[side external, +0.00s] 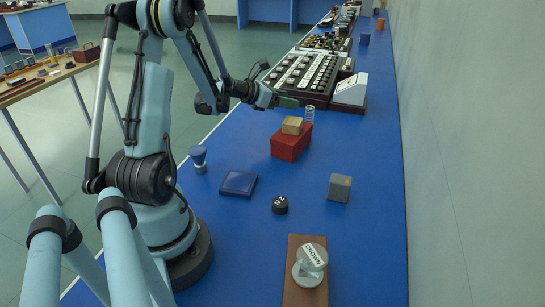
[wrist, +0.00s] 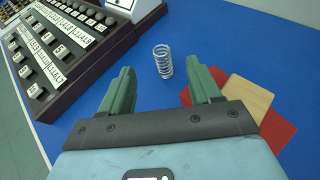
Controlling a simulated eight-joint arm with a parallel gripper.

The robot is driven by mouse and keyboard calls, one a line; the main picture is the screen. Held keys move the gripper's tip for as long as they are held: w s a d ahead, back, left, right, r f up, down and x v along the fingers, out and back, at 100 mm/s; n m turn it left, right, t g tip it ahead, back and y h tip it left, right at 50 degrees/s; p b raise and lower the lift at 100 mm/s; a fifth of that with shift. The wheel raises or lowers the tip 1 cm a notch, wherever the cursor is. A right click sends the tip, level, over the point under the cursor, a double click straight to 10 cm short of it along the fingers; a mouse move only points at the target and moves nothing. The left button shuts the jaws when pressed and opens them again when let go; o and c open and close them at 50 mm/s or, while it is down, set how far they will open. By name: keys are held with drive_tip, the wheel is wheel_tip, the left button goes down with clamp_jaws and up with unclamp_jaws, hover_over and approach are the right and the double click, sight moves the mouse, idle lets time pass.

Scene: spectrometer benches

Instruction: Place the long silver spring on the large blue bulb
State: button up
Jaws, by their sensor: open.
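The long silver spring (side external: 309,115) stands upright on the blue bench behind the wooden block. In the wrist view the spring (wrist: 163,62) stands just beyond my fingertips, roughly centred between their lines and not touching them. My gripper (wrist: 160,82) is open and empty, with its two green fingers apart. In the side external view my gripper (side external: 288,102) is to the left of the spring, low over the bench. A blue, bulb-like piece with a flared top (side external: 198,158) stands at the left of the bench; I cannot tell for sure that it is the large blue bulb.
A wooden block (side external: 292,125) lies on a red box (side external: 290,146), close to my right finger in the wrist view. A keyed console (side external: 308,76) stands behind. A blue slab (side external: 238,184), black knob (side external: 280,204), grey cube (side external: 339,187) and labelled grey piece (side external: 310,262) stand nearer.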

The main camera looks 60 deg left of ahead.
sight(310, 107)
drive_tip(key=x, duration=0.6)
drive_tip(key=f+x, duration=0.1)
drive_tip(key=x, duration=0.5)
drive_tip(key=shift+f, duration=0.15)
drive_tip(key=shift+c, duration=0.3)
drive_tip(key=c, duration=1.1)
drive_tip(key=shift+o, duration=0.2)
